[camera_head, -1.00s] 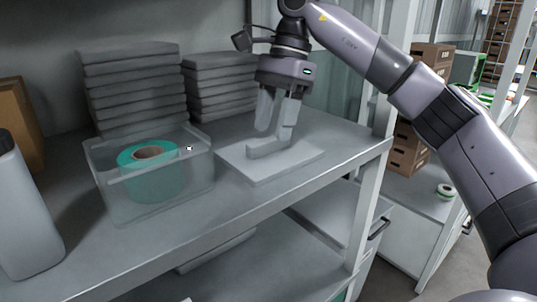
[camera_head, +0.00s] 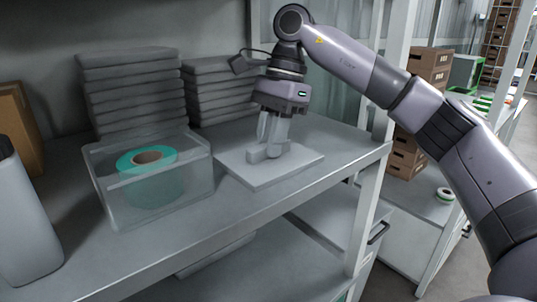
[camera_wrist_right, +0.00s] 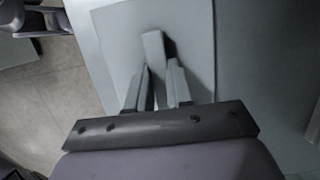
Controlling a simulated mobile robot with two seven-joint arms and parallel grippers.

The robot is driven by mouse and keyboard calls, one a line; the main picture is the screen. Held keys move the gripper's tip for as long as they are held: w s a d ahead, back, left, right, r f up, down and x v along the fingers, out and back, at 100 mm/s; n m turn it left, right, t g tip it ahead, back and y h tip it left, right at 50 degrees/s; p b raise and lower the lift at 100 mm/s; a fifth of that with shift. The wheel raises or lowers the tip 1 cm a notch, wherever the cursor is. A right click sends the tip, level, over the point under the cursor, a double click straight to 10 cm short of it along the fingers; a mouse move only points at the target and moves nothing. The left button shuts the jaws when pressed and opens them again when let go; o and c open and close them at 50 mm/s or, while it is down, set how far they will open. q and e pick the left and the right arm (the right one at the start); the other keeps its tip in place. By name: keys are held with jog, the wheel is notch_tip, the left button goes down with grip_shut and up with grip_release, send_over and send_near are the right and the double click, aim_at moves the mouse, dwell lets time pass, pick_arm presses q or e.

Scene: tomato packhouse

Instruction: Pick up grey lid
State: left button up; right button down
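The grey lid (camera_head: 300,160) is a flat, pale square plate with a raised bar handle, lying flat on the shelf right of the clear bin. My right gripper (camera_head: 266,150) points down over it with its fingers at the handle. In the right wrist view, the handle (camera_wrist_right: 154,48) of the lid (camera_wrist_right: 112,38) lies between the two fingertips (camera_wrist_right: 160,70), which look closed on its sides. The fingers hide part of the handle. My left gripper is not in view.
A clear bin (camera_head: 112,207) holding a teal roll (camera_head: 170,178) stands left of the lid. Stacked grey slabs (camera_head: 130,90) stand behind. A grey bottle (camera_head: 25,225) is at far left. A shelf post (camera_head: 367,215) rises at right. The shelf front (camera_head: 215,235) is clear.

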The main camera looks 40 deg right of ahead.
dwell(0.4)
jog(key=shift+s+r, duration=0.1)
jog(key=shift+r, duration=0.25)
notch_tip(320, 180, up, 8)
jog(key=shift+f+p, duration=0.15)
jog(key=shift+p, duration=0.95)
jog(key=s+d+f+b, duration=0.1)
jog(key=s, duration=1.8)
jog(key=shift+s+d, duration=0.3)
jog(key=shift+s, duration=0.05)
jog(key=shift+f, duration=0.1)
